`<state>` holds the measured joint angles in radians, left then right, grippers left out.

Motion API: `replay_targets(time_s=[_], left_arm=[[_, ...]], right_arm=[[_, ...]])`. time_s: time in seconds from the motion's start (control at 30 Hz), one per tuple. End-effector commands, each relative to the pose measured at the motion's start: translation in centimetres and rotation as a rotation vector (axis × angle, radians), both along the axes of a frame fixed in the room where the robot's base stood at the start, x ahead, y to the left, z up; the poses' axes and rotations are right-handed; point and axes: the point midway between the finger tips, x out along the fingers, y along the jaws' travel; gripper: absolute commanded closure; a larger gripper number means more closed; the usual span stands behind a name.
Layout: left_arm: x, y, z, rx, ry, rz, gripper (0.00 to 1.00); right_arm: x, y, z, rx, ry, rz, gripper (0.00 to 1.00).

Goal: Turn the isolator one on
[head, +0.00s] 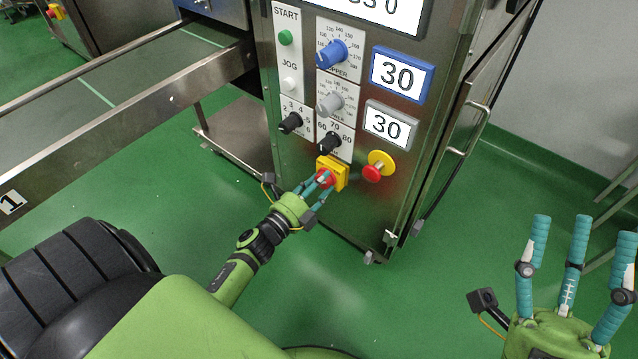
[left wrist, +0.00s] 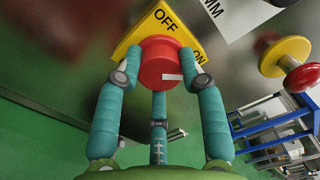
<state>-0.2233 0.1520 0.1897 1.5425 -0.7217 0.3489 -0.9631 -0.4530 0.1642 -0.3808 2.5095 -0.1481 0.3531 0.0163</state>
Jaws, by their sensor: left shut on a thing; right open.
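The isolator is a yellow square plate (head: 345,172) with a red knob, low on the steel machine's front panel. In the left wrist view the red knob (left wrist: 160,62) fills the middle, with a short white mark on its face. The yellow plate (left wrist: 133,36) behind it reads OFF at the top and ON to the right. My left gripper (head: 322,181) is shut on the red knob, its teal fingers around it; it also shows in the left wrist view (left wrist: 160,82). My right gripper (head: 575,228) is open and empty at the lower right, fingers pointing up, away from the machine.
A red mushroom button on a yellow base (head: 379,163) sits just right of the isolator. Black dials (head: 329,143), a blue dial (head: 332,54) and displays (head: 401,74) are above. A conveyor (head: 120,95) runs at left. Green floor is clear in front.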

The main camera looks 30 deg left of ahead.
Motion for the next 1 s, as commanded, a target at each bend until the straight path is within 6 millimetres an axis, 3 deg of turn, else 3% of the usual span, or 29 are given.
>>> replay_targets(time_s=[0.03, 0.1, 0.53, 1.0], left_arm=[[0.1, -0.1, 0.1, 0.003, -0.003, -0.003, 0.57], [0.1, -0.1, 0.1, 0.003, -0.003, -0.003, 0.37], [-0.8, 0.0, -0.1, 0.000, 0.000, -0.001, 0.37], [-9.9, 0.7, -0.1, 0.000, 0.001, -0.001, 0.37]], right_arm=[[0.0, 0.0, 0.0, 0.000, 0.000, 0.000, 0.43], [0.0, 0.0, 0.0, 0.000, 0.000, 0.000, 0.43], [0.0, 0.1, 0.0, -0.001, 0.002, 0.002, 0.43], [0.0, 0.0, 0.0, 0.000, 0.002, 0.001, 0.43]])
